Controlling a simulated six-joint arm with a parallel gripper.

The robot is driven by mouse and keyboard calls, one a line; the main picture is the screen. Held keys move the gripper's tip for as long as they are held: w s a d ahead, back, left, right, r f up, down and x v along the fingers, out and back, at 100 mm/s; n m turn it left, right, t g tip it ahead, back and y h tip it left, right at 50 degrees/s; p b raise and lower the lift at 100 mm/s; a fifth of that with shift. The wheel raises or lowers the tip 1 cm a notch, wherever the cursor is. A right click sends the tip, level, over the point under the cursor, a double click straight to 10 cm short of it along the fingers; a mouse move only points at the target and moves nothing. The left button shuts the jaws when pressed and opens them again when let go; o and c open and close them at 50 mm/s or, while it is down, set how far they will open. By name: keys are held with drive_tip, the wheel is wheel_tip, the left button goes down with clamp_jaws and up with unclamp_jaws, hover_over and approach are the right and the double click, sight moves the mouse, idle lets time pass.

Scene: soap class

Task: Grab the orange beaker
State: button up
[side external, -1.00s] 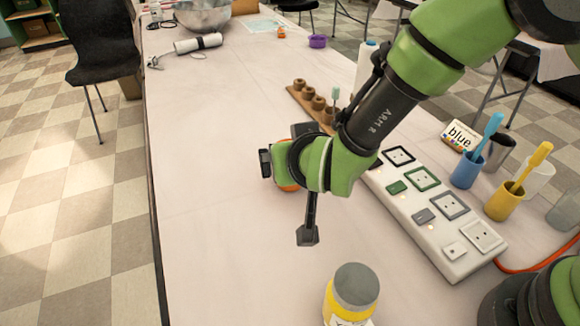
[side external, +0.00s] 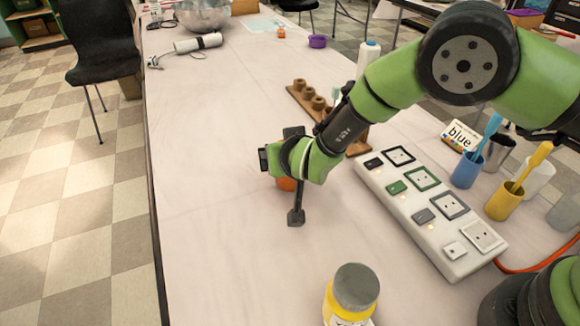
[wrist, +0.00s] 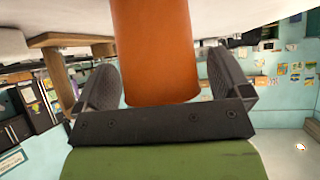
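The orange beaker (side external: 287,184) stands on the table, mostly hidden behind my gripper in the side view. In the wrist view the beaker (wrist: 155,50) fills the middle, between the two fingers. My gripper (side external: 294,177) is low over the table with its fingers wide apart, one on the far side and one on the near side of the beaker. The wrist view shows my gripper (wrist: 164,82) with a narrow gap on each side of the beaker, so it does not look clamped.
A wooden rack (side external: 318,104) stands just behind my gripper. A white socket panel (side external: 430,215) lies to the right, with a blue cup (side external: 467,170) and a yellow cup (side external: 503,201) beyond it. A yellow jar (side external: 350,294) stands at the front.

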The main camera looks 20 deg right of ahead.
drive_tip(key=c, duration=0.8)
drive_tip(key=shift+r, duration=0.1)
